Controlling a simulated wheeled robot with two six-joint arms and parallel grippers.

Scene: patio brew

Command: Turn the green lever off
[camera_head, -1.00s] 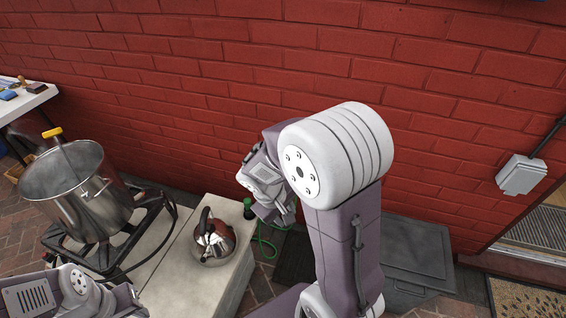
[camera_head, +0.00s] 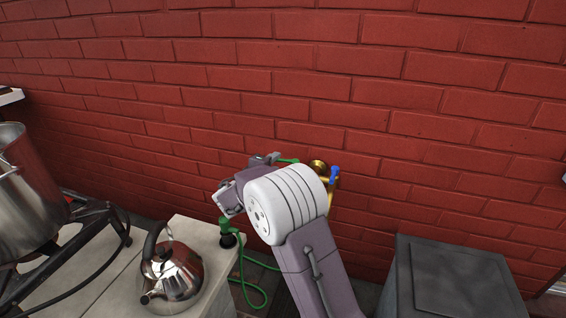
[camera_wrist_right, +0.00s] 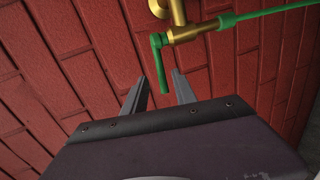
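The green lever (camera_wrist_right: 160,64) hangs down from a brass tap (camera_wrist_right: 188,34) on the red brick wall in the right wrist view. My right gripper (camera_wrist_right: 159,80) is open below the tap, its two fingers apart. The lever's lower end shows between the fingers; I cannot tell whether it touches either one. In the head view the brass tap (camera_head: 319,167) is partly hidden behind my right arm. A small green part (camera_head: 288,161) shows beside it, either lever or hose. My left gripper is out of view.
A blue lever (camera_head: 335,173) sits on the tap. A green hose (camera_head: 241,268) loops down beside the counter. A steel kettle (camera_head: 173,272) stands on the counter (camera_head: 205,233), with a large pot (camera_head: 25,195) at left. A dark bin (camera_head: 455,278) stands at right.

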